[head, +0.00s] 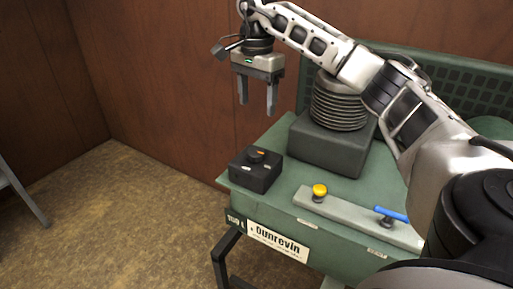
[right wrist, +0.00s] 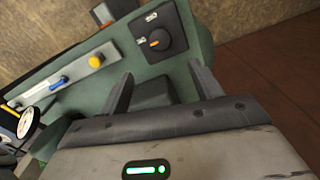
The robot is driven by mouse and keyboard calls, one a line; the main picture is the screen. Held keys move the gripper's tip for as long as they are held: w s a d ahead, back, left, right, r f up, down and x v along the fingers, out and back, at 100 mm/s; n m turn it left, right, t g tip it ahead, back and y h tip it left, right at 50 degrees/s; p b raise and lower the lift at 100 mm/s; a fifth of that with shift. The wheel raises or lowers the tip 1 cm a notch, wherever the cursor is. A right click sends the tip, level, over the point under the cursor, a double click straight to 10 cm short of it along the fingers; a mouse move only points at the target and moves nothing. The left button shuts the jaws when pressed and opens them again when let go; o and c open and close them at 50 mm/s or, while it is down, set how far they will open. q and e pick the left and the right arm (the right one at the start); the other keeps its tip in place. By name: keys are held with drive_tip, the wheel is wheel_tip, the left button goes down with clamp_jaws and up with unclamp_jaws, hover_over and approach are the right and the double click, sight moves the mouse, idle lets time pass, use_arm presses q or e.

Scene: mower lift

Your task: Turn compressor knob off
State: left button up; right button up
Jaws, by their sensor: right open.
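The compressor knob (head: 256,155) is a black dial with an orange mark, on top of a small black box (head: 253,176) at the near left corner of the green compressor (head: 285,195). In the right wrist view the knob (right wrist: 155,41) sits beyond the fingertips, beside a white label, its orange mark pointing towards that label side. My right gripper (head: 257,112) is open and empty, pointing down, above and behind the knob box without touching it. It also shows in the right wrist view (right wrist: 160,85). My left gripper is not in view.
On the compressor are a yellow knob (head: 319,191) and a blue lever (head: 392,214) on a pale strip, and a ribbed cylinder (head: 340,103) on a dark block. A brown wall (head: 175,75) stands behind. The carpet at left is mostly clear.

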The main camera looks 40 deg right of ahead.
sight(257, 151)
wheel_tip(257, 151, down, 14)
drive_tip(key=shift+r, duration=0.15)
idle(0.3)
drive_tip(key=c, duration=1)
